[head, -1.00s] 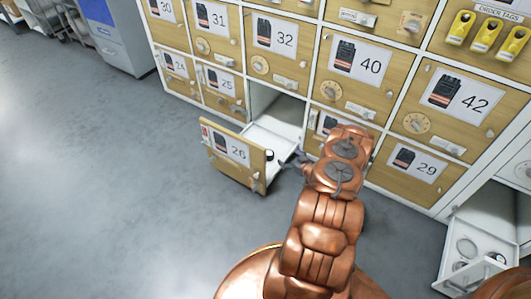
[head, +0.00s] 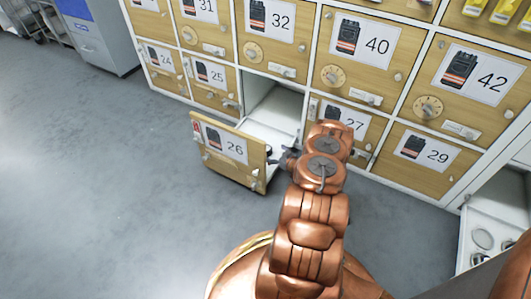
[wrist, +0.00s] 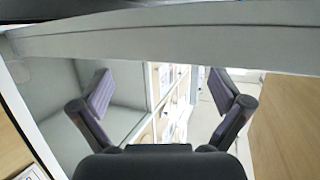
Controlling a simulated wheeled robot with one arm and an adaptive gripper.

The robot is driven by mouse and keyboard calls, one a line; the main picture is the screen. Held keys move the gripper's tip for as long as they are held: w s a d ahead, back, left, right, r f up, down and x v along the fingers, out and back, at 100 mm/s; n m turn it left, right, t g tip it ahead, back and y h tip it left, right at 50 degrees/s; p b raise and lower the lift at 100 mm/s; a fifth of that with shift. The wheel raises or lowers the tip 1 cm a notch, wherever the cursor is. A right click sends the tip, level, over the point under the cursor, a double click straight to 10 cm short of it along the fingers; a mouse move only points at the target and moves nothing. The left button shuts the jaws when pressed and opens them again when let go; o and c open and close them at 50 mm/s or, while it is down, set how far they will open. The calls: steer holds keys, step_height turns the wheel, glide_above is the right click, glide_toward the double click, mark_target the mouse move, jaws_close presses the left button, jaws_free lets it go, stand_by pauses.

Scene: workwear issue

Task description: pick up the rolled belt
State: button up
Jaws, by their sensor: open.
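My gripper (head: 282,158) is low over the open drawer 26, close behind its wooden front panel (head: 228,148). In the wrist view my gripper (wrist: 160,88) has its two dark fingers spread wide with nothing between them. Pale drawer walls and a white edge show around the fingers. I cannot make out the rolled belt in either current view. My gripper and the front panel hide part of the drawer's inside.
The locker wall of numbered wooden doors, such as door 40 (head: 357,52), rises behind the drawer. At the lower right a white open compartment (head: 472,215) holds round items. A grey-blue cabinet (head: 97,35) stands at upper left. The floor at left is clear.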

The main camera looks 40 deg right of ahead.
mark_target(268, 149)
steer(key=b+x, duration=0.1)
steer(key=x, duration=0.1)
steer(key=b+x, duration=0.1)
steer(key=x, duration=0.1)
steer(key=shift+w+a+f+b, duration=0.2)
steer(key=shift+w+f+b, duration=0.1)
steer(key=shift+f+b, duration=0.1)
steer(key=shift+w, duration=0.4)
steer(key=shift+r, duration=0.1)
steer(key=c, duration=1.4)
steer(key=shift+o, duration=0.2)
steer(key=shift+r, duration=0.1)
